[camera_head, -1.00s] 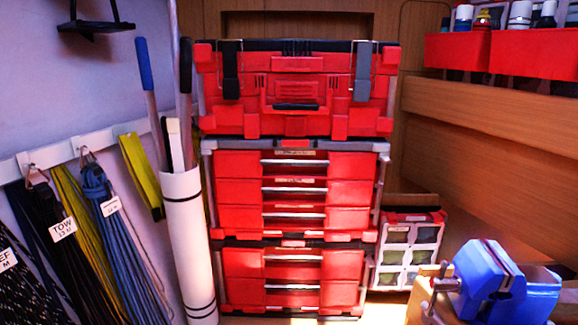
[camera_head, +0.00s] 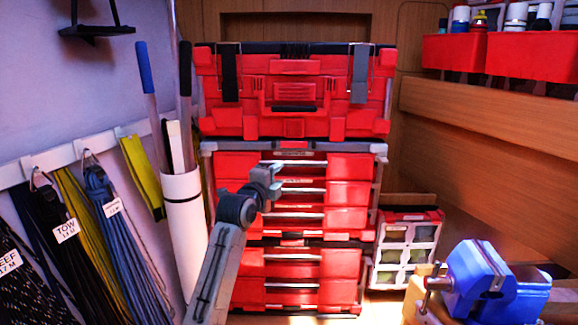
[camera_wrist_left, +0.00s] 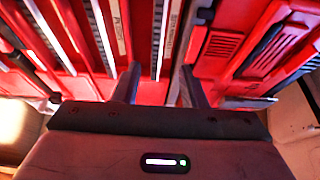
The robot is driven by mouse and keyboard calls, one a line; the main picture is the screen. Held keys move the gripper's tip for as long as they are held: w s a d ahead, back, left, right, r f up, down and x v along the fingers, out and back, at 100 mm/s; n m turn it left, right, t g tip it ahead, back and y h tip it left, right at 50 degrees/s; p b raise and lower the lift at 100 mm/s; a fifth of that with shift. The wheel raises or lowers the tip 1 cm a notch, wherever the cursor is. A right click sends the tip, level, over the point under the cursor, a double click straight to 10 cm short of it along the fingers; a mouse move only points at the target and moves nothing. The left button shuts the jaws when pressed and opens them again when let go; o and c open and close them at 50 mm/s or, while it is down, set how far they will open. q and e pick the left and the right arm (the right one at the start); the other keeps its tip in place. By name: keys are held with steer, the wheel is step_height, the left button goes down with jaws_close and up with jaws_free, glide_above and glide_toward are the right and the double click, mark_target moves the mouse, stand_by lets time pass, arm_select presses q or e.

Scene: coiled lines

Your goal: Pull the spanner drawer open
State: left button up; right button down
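The red drawer stack (camera_head: 348,195) stands upright ahead, with silver bar handles across its fronts. The upper drawers look shut. I cannot read which one is the spanner drawer; small labels show above the top handle (camera_head: 300,162) and the second handle (camera_head: 305,190). My left gripper (camera_head: 274,180) is in front of the upper drawers, near their left handle ends. In the left wrist view its two fingers (camera_wrist_left: 161,82) are spread apart, with a silver handle (camera_wrist_left: 157,40) lined up between them. I cannot tell whether they touch it. My right gripper is not in view.
A red toolbox (camera_head: 345,115) sits on the stack. A white tube (camera_head: 183,225) with poles and hanging coiled lines (camera_head: 110,230) are at left. An organiser case (camera_head: 405,250) and a blue vise (camera_head: 480,280) are at right. Some floor shows between stack and vise.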

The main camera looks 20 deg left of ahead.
mark_target(292, 164)
arm_select(q)
steer(key=w, duration=0.3)
steer(key=w+p, duration=0.1)
steer(key=w, duration=0.2)
steer(key=w+d+p, duration=0.1)
steer(key=w, duration=0.3)
steer(key=shift+f, duration=0.15)
jaws_close()
